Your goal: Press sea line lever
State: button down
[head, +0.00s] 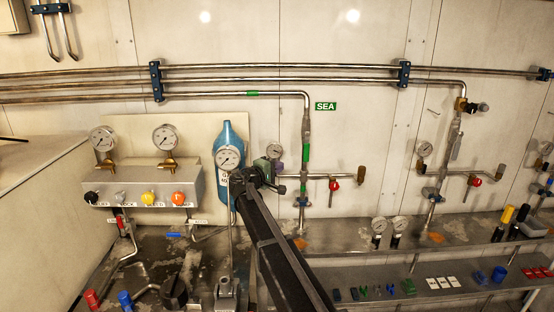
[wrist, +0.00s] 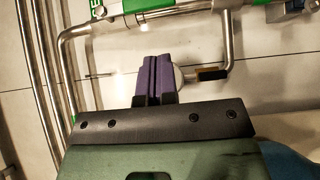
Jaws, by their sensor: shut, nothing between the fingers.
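The sea line is a steel pipe with green bands (head: 306,155) running down the wall beside the green SEA label (head: 326,106). A silver bar-like piece lies along this pipe in the wrist view (wrist: 172,12); it may be the lever, but I cannot be sure. My gripper (head: 275,151) is just left of the pipe in the head view. Its purple fingers (wrist: 154,68) are together with nothing between them. They partly cover a round gauge (wrist: 179,75). I cannot tell whether the fingertips touch anything.
A side branch with a red handle (head: 334,184) leaves the pipe to the right. A blue cylinder (head: 227,135) with a gauge stands left of my arm. Several horizontal pipes (head: 230,80) cross above. A shelf (head: 350,236) runs below. A similar line (head: 456,145) stands further right.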

aim_at(307, 147)
jog(key=x, duration=1)
jog(key=shift+d, duration=0.25)
jog(key=shift+a+f+b, duration=0.1)
jog(key=shift+f+b, duration=0.05)
jog(key=shift+b, duration=0.2)
